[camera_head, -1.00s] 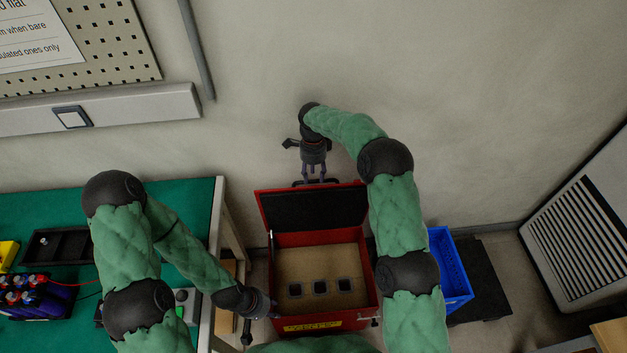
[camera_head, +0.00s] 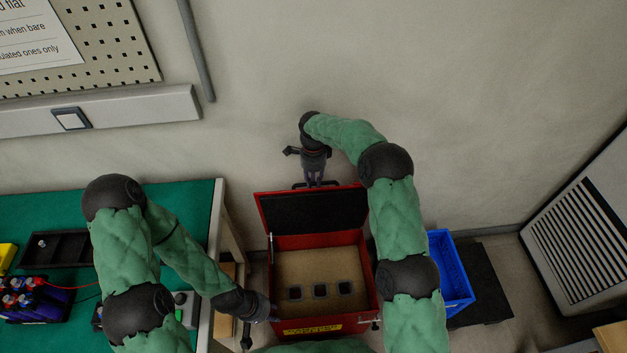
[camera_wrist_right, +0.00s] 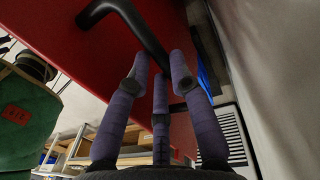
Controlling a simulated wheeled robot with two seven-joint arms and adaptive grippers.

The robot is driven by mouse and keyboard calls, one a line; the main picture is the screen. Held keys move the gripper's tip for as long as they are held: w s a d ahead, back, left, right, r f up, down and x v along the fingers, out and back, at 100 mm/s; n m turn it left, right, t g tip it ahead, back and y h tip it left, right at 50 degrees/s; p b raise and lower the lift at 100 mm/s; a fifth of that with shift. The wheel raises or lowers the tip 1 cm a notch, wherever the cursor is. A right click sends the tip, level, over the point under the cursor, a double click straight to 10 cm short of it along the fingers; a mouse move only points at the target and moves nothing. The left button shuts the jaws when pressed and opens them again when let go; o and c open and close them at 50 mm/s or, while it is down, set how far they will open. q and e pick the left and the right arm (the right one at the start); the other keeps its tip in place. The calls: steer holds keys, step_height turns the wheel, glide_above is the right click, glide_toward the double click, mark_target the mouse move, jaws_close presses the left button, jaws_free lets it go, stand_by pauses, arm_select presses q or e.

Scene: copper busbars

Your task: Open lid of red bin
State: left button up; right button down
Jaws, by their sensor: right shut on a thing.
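The red bin (camera_head: 369,285) stands on the floor in the head view, its interior showing. Its lid (camera_head: 315,212) stands raised at the back, dark on its inner face. My right gripper (camera_head: 314,182) is at the lid's top edge, shut on the black lid handle (camera_head: 299,185). In the right wrist view the purple fingers (camera_wrist_right: 163,75) close around the black handle bar (camera_wrist_right: 140,30) in front of the red lid face (camera_wrist_right: 75,25). My left gripper (camera_head: 271,314) is beside the bin's front left corner; its fingers are too hidden to judge.
A green-topped bench (camera_head: 190,200) stands left of the bin, with a black tray (camera_head: 65,248) on it. A blue bin (camera_head: 452,270) stands close on the right. The wall is just behind the lid.

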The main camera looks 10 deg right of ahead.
steer(key=s+f+t+b, duration=0.1)
steer(key=s+b, duration=0.1)
steer(key=s, duration=0.8)
steer(key=shift+f, duration=0.15)
steer(key=c, duration=1.1)
jaws_free()
step_height(320, 180, up, 12)
